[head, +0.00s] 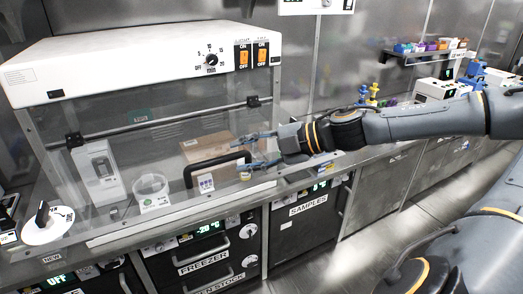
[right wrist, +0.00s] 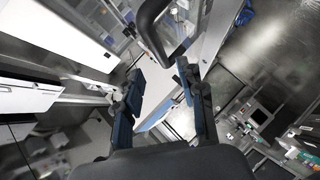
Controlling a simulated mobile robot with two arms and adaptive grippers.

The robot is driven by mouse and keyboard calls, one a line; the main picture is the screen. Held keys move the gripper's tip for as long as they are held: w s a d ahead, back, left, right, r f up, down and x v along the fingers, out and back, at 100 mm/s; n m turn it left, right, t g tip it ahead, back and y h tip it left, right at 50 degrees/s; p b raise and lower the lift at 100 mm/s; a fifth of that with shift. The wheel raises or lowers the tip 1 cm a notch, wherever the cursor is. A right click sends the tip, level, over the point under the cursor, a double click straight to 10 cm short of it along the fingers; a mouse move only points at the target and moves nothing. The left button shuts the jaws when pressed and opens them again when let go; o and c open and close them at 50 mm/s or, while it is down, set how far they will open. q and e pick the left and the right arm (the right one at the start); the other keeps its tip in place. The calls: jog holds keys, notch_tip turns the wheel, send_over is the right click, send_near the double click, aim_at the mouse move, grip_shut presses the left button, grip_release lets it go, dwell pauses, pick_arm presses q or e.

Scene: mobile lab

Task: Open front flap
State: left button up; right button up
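The front flap (head: 152,152) is the clear panel of the white-topped cabinet (head: 140,60) in the head view. It looks lowered and shut. Its black bar handle (head: 213,160) stands out from the panel and also shows at the top of the right wrist view (right wrist: 150,30). My right gripper (head: 244,152) is open at the right end of the handle, one finger above it and one below. In the wrist view the handle's bend is ahead, between the fingertips; I cannot tell whether they touch it. My left gripper is not in view.
Behind the clear panel are a white device (head: 99,172), a beaker (head: 151,190) and a cardboard box (head: 205,147). Black freezer fronts (head: 205,262) lie below the bench. A shelf with small colored items (head: 430,48) is at the back right.

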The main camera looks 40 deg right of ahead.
jog(key=v, duration=0.3)
jog(key=shift+s+d+r, duration=0.1)
jog(key=shift+s+d, duration=0.05)
jog(key=shift+s, duration=0.1)
dwell(0.4)
